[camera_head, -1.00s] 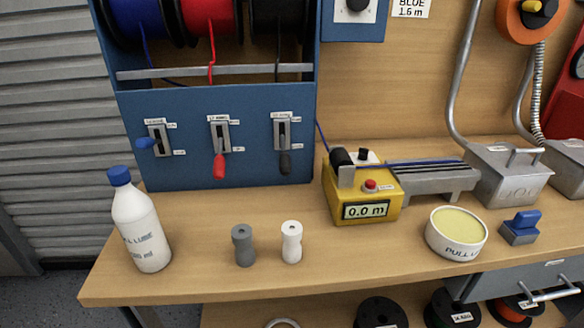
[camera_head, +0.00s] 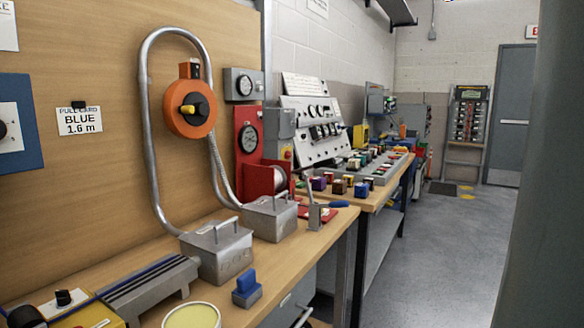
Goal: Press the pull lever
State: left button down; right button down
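A lever with a blue grip (camera_head: 339,204) sticks out to the right from a small grey bracket (camera_head: 316,216) at the right end of the wooden bench (camera_head: 318,243). It stands beside a red machine (camera_head: 247,140) with a round gauge and a pale drum. I see no label that names this lever. Neither of my grippers is in view.
Two grey metal boxes, a nearer one (camera_head: 218,257) and a farther one (camera_head: 270,219), join bent conduits. An orange reel (camera_head: 190,108) hangs on the backboard. A blue block (camera_head: 247,284) and a lube tub (camera_head: 192,316) sit in front. Open floor (camera_head: 430,260) lies right.

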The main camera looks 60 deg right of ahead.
aim_at(324, 163)
jog(key=z, duration=1.95)
jog(key=u, duration=1.35)
jog(key=i+l, duration=0.1)
jog(key=l, duration=0.35)
jog(key=i+l, duration=0.1)
jog(key=l, duration=0.35)
jog(key=i+l, duration=0.1)
jog(key=l, duration=0.35)
jog(key=i+l, duration=0.1)
jog(key=l, duration=0.3)
jog(key=i+l, duration=0.1)
jog(key=l, duration=0.35)
jog(key=i+l, duration=0.1)
jog(key=l, duration=0.35)
jog(key=i+l+z, duration=0.1)
jog(key=l, duration=0.35)
